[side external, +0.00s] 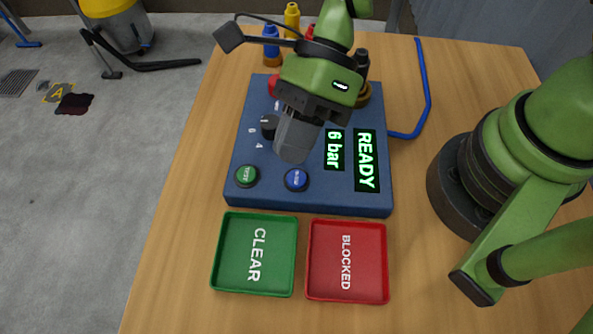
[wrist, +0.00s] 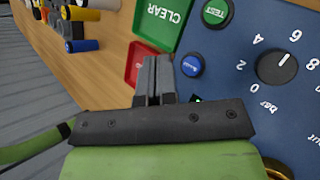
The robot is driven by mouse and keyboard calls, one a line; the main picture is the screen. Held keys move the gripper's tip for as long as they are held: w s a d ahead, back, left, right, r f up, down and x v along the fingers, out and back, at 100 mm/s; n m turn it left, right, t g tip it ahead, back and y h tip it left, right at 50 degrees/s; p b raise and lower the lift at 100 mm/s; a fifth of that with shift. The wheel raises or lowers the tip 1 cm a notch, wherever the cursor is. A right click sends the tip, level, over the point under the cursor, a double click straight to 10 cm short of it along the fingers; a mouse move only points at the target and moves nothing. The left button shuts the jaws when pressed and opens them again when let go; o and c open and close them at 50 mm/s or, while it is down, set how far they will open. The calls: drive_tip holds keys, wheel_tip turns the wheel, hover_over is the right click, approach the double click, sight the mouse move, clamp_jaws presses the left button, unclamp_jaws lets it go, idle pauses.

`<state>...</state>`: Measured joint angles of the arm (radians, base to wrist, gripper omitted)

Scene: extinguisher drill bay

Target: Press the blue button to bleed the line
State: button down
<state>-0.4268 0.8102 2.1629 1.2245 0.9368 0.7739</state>
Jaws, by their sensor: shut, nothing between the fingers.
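The blue button (side external: 296,179) is a round push button near the front edge of the blue control panel (side external: 335,200). It also shows in the wrist view (wrist: 192,66), just right of my fingertips. My gripper (side external: 291,155) is shut and empty, pointing down above the panel. In the side view its tips appear just behind the blue button; in the wrist view (wrist: 157,62) they appear beside it, with a gap. I cannot tell how high the tips are above the panel. The displays read "READY" (side external: 366,160) and "6 bar" (side external: 334,150).
A green TEST button (side external: 246,175) sits left of the blue button, and a black dial (side external: 270,126) behind it. A green CLEAR tray (side external: 216,255) and a red BLOCKED tray (side external: 384,262) lie in front.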

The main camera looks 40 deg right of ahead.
sight(294, 175)
drive_tip(key=shift+f, duration=1.8)
drive_tip(key=shift+f, duration=0.1)
idle(0.6)
drive_tip(key=shift+f, duration=0.3)
drive_tip(key=shift+f, duration=0.45)
idle(0.6)
drive_tip(key=shift+r, duration=0.9)
drive_tip(key=shift+r, duration=0.1)
drive_tip(key=shift+r, duration=2.4)
